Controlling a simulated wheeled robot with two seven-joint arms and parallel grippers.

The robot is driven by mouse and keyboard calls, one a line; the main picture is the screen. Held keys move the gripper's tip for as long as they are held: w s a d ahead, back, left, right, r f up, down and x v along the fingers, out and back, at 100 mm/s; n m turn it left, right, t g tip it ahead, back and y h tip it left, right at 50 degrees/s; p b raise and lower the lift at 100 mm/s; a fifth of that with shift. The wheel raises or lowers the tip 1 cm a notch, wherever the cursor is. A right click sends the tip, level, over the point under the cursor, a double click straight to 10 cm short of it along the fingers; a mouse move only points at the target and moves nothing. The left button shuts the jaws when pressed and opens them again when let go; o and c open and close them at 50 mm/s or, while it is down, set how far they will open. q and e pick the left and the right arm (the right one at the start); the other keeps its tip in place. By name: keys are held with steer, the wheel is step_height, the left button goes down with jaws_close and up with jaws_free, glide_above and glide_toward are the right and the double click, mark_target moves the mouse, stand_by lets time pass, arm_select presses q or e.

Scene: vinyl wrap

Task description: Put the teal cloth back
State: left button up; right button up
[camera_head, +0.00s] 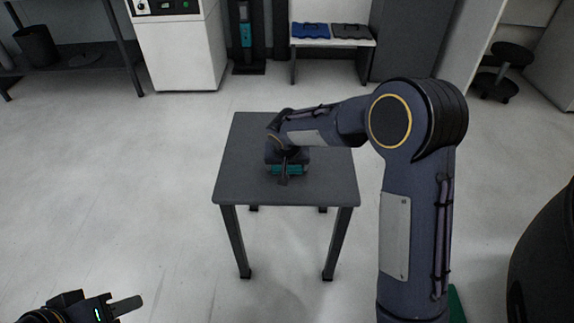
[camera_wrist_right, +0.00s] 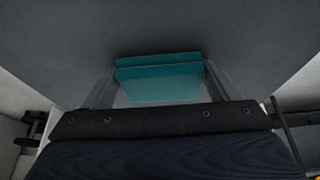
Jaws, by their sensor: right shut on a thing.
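The teal cloth (camera_head: 287,170) is at the middle of a small dark grey table (camera_head: 325,183), mostly hidden under my right gripper (camera_head: 285,172). In the right wrist view the cloth (camera_wrist_right: 158,84) looks like a folded teal block between the two fingers of my right gripper (camera_wrist_right: 158,88), which are shut on it. Whether the cloth touches the tabletop is hard to tell. My left gripper (camera_head: 125,306) is at the bottom left of the head view, away from the table; only part of it shows, and its opening is unclear.
A white bench (camera_head: 345,43) at the back holds a blue folded cloth (camera_head: 310,30) and a grey one (camera_head: 350,31). A white cabinet (camera_head: 180,55) stands at the back left, a black stool (camera_head: 510,55) at the back right. The floor around the table is clear.

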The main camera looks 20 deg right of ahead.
steer(key=shift+f, duration=0.15)
steer(key=o, duration=0.9)
